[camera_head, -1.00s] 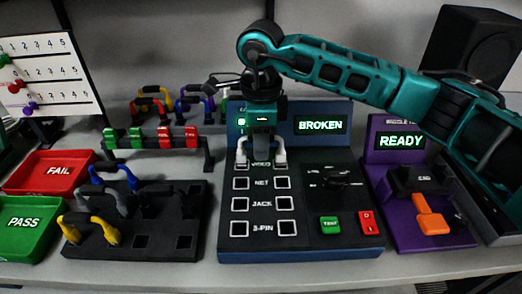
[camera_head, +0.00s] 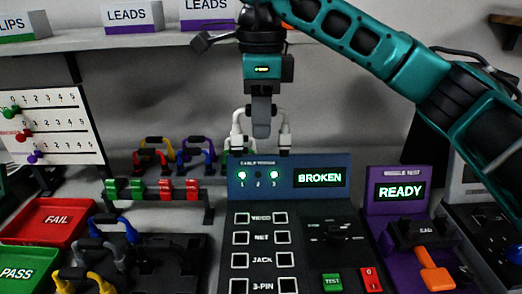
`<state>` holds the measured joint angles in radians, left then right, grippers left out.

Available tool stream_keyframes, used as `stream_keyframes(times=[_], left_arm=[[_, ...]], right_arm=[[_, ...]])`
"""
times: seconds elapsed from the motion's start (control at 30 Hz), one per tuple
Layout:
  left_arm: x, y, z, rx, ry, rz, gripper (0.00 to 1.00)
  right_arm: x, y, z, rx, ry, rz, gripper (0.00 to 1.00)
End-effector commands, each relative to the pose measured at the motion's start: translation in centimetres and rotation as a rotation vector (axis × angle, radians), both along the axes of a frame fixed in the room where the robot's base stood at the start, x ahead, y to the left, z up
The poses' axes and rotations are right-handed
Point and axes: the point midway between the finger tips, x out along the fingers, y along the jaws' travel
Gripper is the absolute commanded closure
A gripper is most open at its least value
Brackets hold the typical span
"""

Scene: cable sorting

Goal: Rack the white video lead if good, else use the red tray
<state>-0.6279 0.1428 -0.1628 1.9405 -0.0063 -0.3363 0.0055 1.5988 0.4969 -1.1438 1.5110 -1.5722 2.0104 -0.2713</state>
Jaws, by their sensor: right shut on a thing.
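My right gripper (camera_head: 261,128) is shut on the white video lead (camera_head: 239,132) and holds it in the air above the top edge of the cable tester (camera_head: 310,225). The lead's two white ends hang down, clear of the sockets. The tester's screen (camera_head: 320,178) reads BROKEN; lamps 1 and 3 are lit green and lamp 2 is dark. The VIDEO sockets (camera_head: 261,218) are empty. The red tray (camera_head: 20,234), marked FAIL, is at the left and looks empty. A rail with green and red clips (camera_head: 150,193) stands behind, left of the tester. My left gripper is not in view.
A green PASS tray (camera_head: 28,262) is at the lower left. Blue, grey and yellow leads sit in a black holder (camera_head: 180,262). Several coloured leads (camera_head: 170,152) stand at the back. A purple wiggle tester (camera_head: 400,192) reading READY stands right. A labelled shelf (camera_head: 60,44) runs above.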

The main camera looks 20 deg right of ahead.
Motion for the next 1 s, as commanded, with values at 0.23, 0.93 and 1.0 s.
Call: stream_keyframes(times=[0.23, 0.93, 1.0], left_arm=[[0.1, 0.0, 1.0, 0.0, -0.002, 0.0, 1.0], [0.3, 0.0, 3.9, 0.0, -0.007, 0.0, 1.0], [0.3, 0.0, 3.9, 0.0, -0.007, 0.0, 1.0]], right_arm=[[0.0, 0.0, 3.0, -0.001, 0.0, 0.0, 1.0], [0.0, 0.0, 6.0, -0.001, 0.001, 0.0, 1.0], [0.0, 0.0, 6.0, -0.001, 0.0, 0.0, 1.0]])
